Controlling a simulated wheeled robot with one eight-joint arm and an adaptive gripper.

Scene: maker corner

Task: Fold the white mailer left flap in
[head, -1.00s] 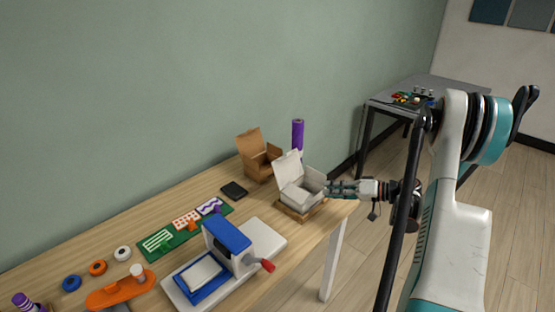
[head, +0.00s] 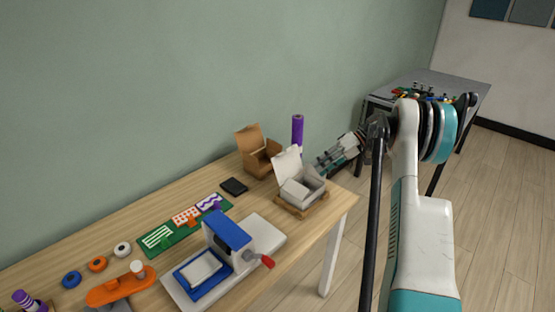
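The white mailer (head: 301,191) stands on a wooden base (head: 292,209) near the right end of the workbench. Its lid (head: 286,162) is raised at the back left, and its inside shows from above. My gripper (head: 319,171) is just behind and to the right of the mailer, pointing down and left toward its right rear rim. The fingers are small in the view; whether they touch the mailer or are open or shut I cannot tell. The flaps are too small to tell apart clearly.
An open brown box (head: 260,161) and a purple roll (head: 297,133) stand behind the mailer. A blue and white press (head: 228,255) with a red handle is at front. A grey table (head: 425,90) stands farther back.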

